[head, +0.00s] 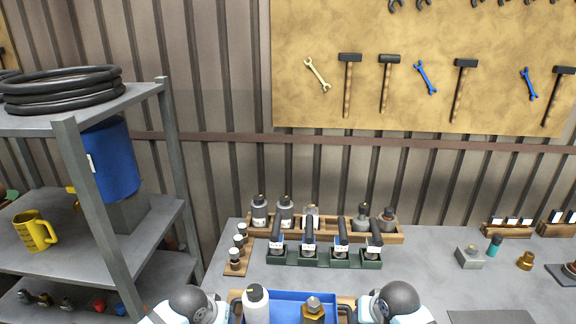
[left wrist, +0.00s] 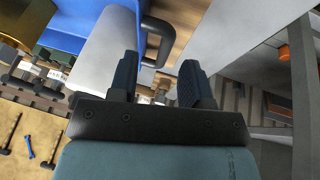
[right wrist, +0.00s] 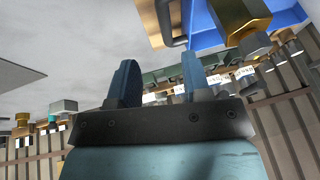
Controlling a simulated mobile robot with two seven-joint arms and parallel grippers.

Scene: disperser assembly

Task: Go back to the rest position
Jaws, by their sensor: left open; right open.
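My left gripper (left wrist: 160,76) is open and empty in the left wrist view. A dark tray handle (left wrist: 158,38) shows just beyond its fingertips, apart from them as far as I can tell. My right gripper (right wrist: 160,76) is open and empty in the right wrist view, with the other dark handle (right wrist: 170,22) beyond it. The blue tray (head: 290,299) is at the bottom of the head view, between my two arms. A white bottle (head: 256,306) and a brass hex-shaped part (head: 313,312) stand in it. The fingers are hidden in the head view.
Behind the tray, a green rack (head: 325,258) holds several black-handled tools and a wooden rack (head: 400,235) holds several bottles. A small wooden stand (head: 236,268) is to their left. A grey metal shelf (head: 70,135) stands at left. The table's right middle (head: 420,275) is clear.

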